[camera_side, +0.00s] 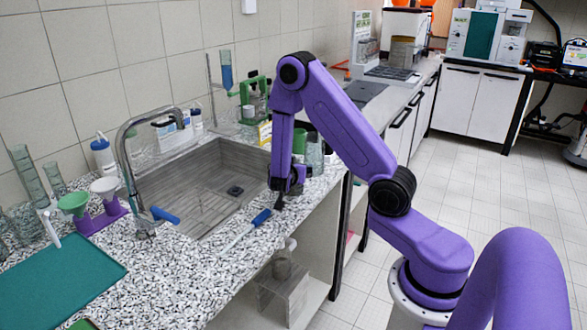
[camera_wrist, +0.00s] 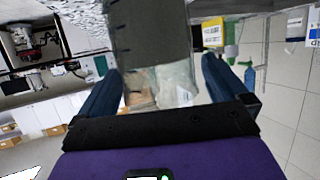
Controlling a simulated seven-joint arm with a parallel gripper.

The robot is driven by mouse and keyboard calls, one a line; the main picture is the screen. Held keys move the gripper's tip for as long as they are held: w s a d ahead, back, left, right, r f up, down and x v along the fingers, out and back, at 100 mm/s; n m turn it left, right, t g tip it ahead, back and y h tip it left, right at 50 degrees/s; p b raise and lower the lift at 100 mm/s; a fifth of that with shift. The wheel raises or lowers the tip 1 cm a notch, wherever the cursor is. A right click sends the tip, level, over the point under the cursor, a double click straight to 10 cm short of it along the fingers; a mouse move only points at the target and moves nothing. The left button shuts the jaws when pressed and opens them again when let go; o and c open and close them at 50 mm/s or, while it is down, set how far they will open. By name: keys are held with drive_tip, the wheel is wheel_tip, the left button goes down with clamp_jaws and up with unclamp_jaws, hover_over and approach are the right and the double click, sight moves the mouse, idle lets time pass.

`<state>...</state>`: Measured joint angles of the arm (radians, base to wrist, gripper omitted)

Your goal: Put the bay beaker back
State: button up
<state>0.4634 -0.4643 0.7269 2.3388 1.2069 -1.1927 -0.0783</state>
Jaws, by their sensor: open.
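My gripper (camera_side: 280,203) points down over the strip of counter between the sink and the front edge. In the wrist view its two dark blue fingers (camera_wrist: 163,80) are apart, with the gripper open. A pale, see-through shape (camera_wrist: 172,85) shows between or beyond them; I cannot tell whether it is a beaker or whether the fingers touch it. A clear glass beaker (camera_side: 314,153) stands on the counter just right of my gripper, partly behind my arm. I cannot tell whether it is the bay beaker.
The steel sink (camera_side: 205,200) with its tap (camera_side: 125,150) lies left of my gripper. A blue-handled tool (camera_side: 261,217) lies by the counter edge. A purple stand with funnels (camera_side: 100,212) and a teal mat (camera_side: 62,280) are at left. A green-framed device (camera_side: 254,97) stands behind.

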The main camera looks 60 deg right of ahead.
drive_tip(key=v, duration=1)
drive_tip(key=w+a+n+t+y, duration=0.1)
drive_tip(key=a, duration=0.1)
drive_tip(key=w+a+t+y, duration=0.1)
drive_tip(key=a+y, duration=0.1)
drive_tip(key=w+a+f+n+y, duration=0.1)
drive_tip(key=a, duration=0.1)
drive_tip(key=shift+w+a+n+t+y, duration=0.25)
drive_tip(key=shift+w+n+t+y, duration=0.05)
drive_tip(key=shift+t, duration=0.1)
drive_tip(key=a+n+y, duration=0.6)
drive_tip(key=a+y, duration=0.2)
drive_tip(key=a, duration=0.5)
drive_tip(key=s+a+r+n+g+y, duration=0.25)
drive_tip(key=s+a+n+y, duration=0.3)
drive_tip(key=s+a, duration=0.4)
drive_tip(key=s+d+r+n+g+h, duration=0.1)
drive_tip(key=s+d+n, duration=0.3)
drive_tip(key=s, duration=0.5)
drive_tip(key=s+d+r+n+g+h, duration=0.2)
drive_tip(key=s+d+n+g+h, duration=0.1)
drive_tip(key=s+n, duration=0.5)
drive_tip(key=shift+s+d+r+g+h, duration=0.35)
drive_tip(key=shift+s+d+g, duration=0.3)
drive_tip(key=shift+s+d, duration=0.5)
